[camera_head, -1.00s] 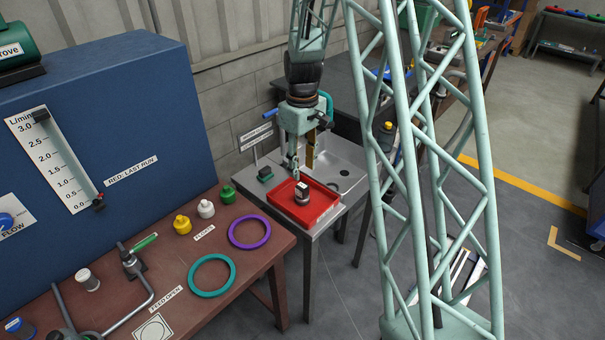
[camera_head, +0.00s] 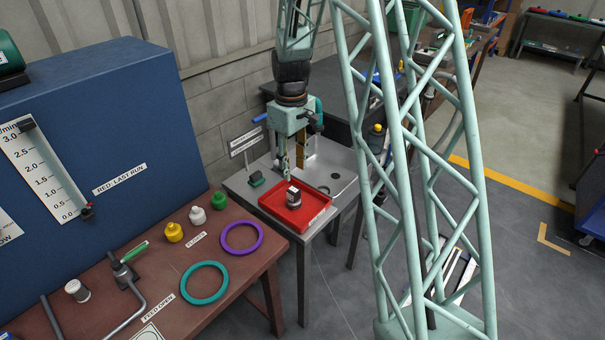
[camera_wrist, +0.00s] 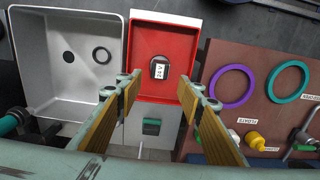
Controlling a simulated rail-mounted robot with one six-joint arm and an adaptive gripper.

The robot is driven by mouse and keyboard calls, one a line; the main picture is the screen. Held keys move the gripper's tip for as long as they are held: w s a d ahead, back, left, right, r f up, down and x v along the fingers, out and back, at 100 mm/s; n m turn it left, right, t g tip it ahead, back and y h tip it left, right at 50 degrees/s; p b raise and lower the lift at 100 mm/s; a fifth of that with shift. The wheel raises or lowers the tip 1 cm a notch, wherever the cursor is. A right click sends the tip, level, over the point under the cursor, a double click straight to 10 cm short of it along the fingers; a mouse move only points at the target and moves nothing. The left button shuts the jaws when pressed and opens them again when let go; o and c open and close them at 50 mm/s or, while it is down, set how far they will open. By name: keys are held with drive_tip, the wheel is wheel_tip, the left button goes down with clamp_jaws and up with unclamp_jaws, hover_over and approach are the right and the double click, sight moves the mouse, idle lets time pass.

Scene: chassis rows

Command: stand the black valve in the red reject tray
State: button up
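The black valve (camera_head: 293,197), with a white label, stands in the red reject tray (camera_head: 318,213). In the wrist view the valve (camera_wrist: 160,68) appears upright near the middle of the tray floor, clear of the walls of the tray (camera_wrist: 166,35). My gripper (camera_head: 292,174) is above and just behind the valve in the head view. In the wrist view its two fingers (camera_wrist: 160,90) are spread wide with nothing between their pads, and the valve lies beyond the tips. No contact between fingers and valve shows.
The tray sits on a metal sink bench beside the basin (camera_wrist: 70,60). A green-and-black block (camera_head: 257,180) lies behind it. A brown table holds a purple ring (camera_head: 242,238), a teal ring (camera_head: 204,283) and yellow, white and green floats.

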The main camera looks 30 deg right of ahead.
drive_tip(key=s+a+r+m+t, duration=0.1)
drive_tip(key=s+a+r, duration=0.4)
drive_tip(key=r, duration=0.4)
drive_tip(key=s+a+r, duration=0.3)
drive_tip(key=s+r, duration=0.4)
drive_tip(key=r, duration=0.1)
drive_tip(key=s+a+r+m+t, duration=0.1)
drive_tip(key=s+a+r, duration=0.4)
drive_tip(key=r, duration=0.4)
drive_tip(key=s+a+r+m+t, duration=0.1)
drive_tip(key=s+a+r, duration=0.1)
drive_tip(key=s, duration=1)
drive_tip(key=s+a+r+t, duration=0.1)
drive_tip(key=s+a+r, duration=0.2)
drive_tip(key=s, duration=0.9)
drive_tip(key=shift+s+r+m, duration=0.2)
drive_tip(key=shift+r+m, duration=0.1)
drive_tip(key=shift+m, duration=0.1)
